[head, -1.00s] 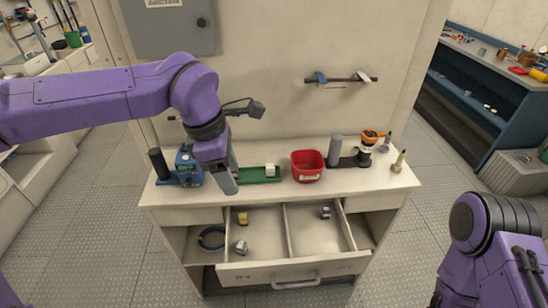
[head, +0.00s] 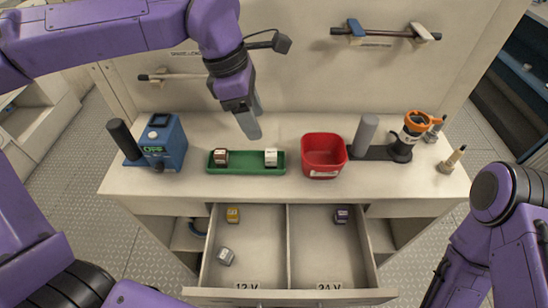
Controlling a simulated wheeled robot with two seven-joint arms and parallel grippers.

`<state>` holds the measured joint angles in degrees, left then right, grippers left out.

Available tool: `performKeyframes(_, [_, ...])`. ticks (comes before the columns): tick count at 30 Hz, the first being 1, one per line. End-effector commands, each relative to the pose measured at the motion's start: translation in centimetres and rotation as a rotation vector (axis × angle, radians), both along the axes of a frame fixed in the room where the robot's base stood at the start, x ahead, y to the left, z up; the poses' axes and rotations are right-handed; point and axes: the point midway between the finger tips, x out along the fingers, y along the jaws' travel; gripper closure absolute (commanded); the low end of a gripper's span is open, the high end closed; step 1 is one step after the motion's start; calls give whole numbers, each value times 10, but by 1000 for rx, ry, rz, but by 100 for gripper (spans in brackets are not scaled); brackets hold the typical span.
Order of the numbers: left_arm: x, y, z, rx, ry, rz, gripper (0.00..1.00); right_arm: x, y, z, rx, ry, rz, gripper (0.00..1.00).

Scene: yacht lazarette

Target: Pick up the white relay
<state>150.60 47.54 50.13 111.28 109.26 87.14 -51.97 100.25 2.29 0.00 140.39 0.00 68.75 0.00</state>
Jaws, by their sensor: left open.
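A white relay (head: 271,157) stands at the right end of a green tray (head: 246,169) on the counter. A brown relay with a pale top (head: 221,158) stands at the tray's left end. Another whitish-grey relay (head: 226,256) lies tilted in the open drawer's left compartment, marked 12 V. My left gripper (head: 252,125) is open and empty, pointing down above the counter, just behind and left of the white relay on the tray, apart from it. My right arm shows at the right edge, but its gripper jaws are not visible.
The open drawer (head: 289,245) also holds a yellow relay (head: 232,215) at left and a purple one (head: 341,215) in the 24 V compartment. A red bin (head: 324,156) stands right of the tray, a blue device (head: 164,142) left. A grey cylinder (head: 365,135) and orange-topped item (head: 414,130) stand farther right.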

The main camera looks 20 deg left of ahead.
Motion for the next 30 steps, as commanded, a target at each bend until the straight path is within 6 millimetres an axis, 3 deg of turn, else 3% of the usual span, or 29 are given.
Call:
performKeyframes(2, [1,-1,-11,1,1,-1,40,0,0,-6,0,0,0,41])
performKeyframes(19, [11,-23,-97,3,3,-1,40,0,0,3,-1,-1,0,41])
performKeyframes(28, [12,-25,-106,0,1,2,40,0,0,2,-1,-1,0,41])
performKeyframes(29, [12,-25,-106,0,1,2,47,0,0,2,-1,-1,0,41])
performKeyframes(30, [12,-25,-106,0,1,2,60,0,0,2,-1,-1,0,41])
